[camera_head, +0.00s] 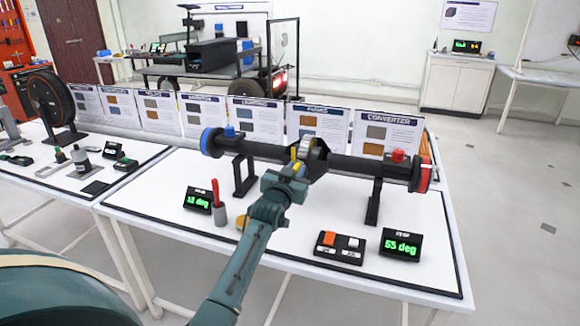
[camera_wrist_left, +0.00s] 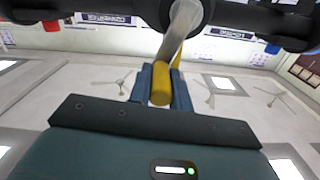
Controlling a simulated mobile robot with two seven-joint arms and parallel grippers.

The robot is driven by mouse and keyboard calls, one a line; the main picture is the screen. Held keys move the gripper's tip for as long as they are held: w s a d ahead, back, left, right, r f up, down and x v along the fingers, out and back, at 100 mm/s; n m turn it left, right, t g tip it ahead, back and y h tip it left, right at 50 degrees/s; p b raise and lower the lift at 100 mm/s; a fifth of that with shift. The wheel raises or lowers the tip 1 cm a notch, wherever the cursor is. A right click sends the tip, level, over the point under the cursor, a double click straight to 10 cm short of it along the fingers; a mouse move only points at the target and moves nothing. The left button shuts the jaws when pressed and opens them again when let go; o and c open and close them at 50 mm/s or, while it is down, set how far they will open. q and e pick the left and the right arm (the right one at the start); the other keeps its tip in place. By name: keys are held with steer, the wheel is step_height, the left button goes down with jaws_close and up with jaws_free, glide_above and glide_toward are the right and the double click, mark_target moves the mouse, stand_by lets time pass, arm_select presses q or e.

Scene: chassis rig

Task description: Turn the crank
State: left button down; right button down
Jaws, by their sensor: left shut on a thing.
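The crank is on a dark horizontal shaft (camera_head: 345,163) with a blue ring (camera_head: 209,142) at its left end and a red ring (camera_head: 424,174) at its right end. In the left wrist view, a metal crank arm (camera_wrist_left: 179,30) comes down from the shaft to a yellow handle (camera_wrist_left: 160,84). My left gripper (camera_head: 295,170) reaches up to the middle of the shaft. In the left wrist view its fingers (camera_wrist_left: 161,92) are shut on the yellow handle, one on each side. My right gripper is not in view.
Two black stands (camera_head: 373,203) hold the shaft above the white table. A display (camera_head: 400,244) reads 53 deg; another (camera_head: 198,200) stands at the left. A button box (camera_head: 339,247) and a red-handled tool (camera_head: 217,200) are near my arm. Information boards (camera_head: 319,125) line the back.

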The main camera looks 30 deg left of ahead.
arm_select(q)
steer(key=d+f+m, duration=0.1)
steer(key=m, duration=0.1)
steer(key=d+m, duration=0.1)
steer(key=m, duration=0.1)
steer(key=d+f+m, duration=0.1)
steer(key=m, duration=0.2)
steer(key=shift+w+d+f+b, duration=0.15)
steer(key=shift+w+f+b, duration=0.15)
steer(key=shift+w+b, duration=0.1)
stand_by(0.3)
steer(key=c, duration=1.3)
jaws_free()
